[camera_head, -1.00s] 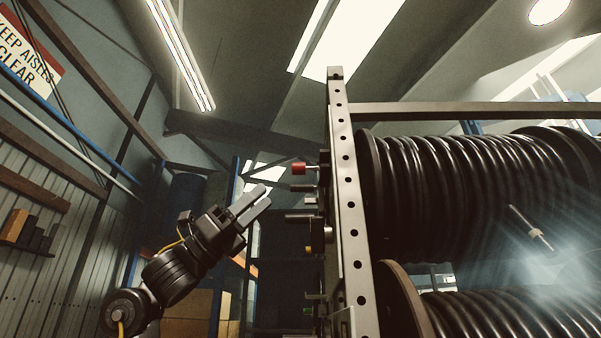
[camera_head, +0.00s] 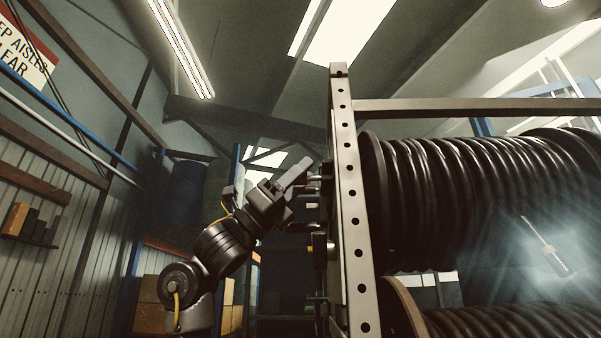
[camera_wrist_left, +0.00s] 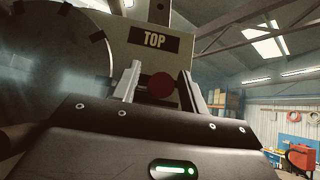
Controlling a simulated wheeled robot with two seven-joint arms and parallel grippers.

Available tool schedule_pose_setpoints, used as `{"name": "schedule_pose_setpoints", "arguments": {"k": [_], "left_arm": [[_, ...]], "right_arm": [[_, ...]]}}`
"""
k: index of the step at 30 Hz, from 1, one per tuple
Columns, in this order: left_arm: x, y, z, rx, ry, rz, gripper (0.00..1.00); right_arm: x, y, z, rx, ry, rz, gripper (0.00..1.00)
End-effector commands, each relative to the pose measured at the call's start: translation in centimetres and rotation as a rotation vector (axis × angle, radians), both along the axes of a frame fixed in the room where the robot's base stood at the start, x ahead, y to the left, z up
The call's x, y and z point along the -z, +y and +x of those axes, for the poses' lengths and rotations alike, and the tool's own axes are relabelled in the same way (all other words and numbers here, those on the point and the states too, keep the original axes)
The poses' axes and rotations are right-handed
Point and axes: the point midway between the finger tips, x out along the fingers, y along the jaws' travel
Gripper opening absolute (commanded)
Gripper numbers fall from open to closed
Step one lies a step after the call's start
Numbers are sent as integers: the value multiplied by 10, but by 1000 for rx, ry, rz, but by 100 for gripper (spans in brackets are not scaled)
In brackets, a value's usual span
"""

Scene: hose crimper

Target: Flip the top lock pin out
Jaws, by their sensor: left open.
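The top lock pin shows in the left wrist view as a dark red round knob (camera_wrist_left: 162,86) below a plate label reading "TOP" (camera_wrist_left: 154,40). My left gripper (camera_wrist_left: 160,88) is open, with one finger on each side of the knob. I cannot tell whether either finger touches it. In the head view my left gripper (camera_head: 304,172) reaches up to the left side of the upright perforated post (camera_head: 349,190) and hides the red knob. My right gripper is not in view.
Black hose reels (camera_head: 470,195) fill the right side behind the post. Other short fittings stick out of the post's left side below my gripper. A horizontal bar (camera_head: 460,109) runs right from the post. Open space lies left of my arm.

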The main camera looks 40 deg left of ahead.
Motion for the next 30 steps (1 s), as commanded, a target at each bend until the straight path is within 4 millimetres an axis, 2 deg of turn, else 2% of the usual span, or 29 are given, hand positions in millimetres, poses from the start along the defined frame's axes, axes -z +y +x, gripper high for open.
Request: {"name": "schedule_pose_setpoints", "arguments": {"k": [4, 12, 14, 20, 25, 30], "left_arm": [[0, 0, 0, 0, 0, 0, 41], [0, 0, 0, 0, 0, 0, 6], [0, 0, 0, 0, 0, 0, 0], [1, -1, -2, -1, -1, 0, 0], [2, -15, -21, -4, -4, 3, 0], [1, -21, -28, 0, -2, 3, 0]], "right_arm": [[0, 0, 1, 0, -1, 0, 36], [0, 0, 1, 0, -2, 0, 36], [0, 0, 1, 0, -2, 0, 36], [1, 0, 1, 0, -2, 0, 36], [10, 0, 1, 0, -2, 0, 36], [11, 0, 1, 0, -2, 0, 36]]}}
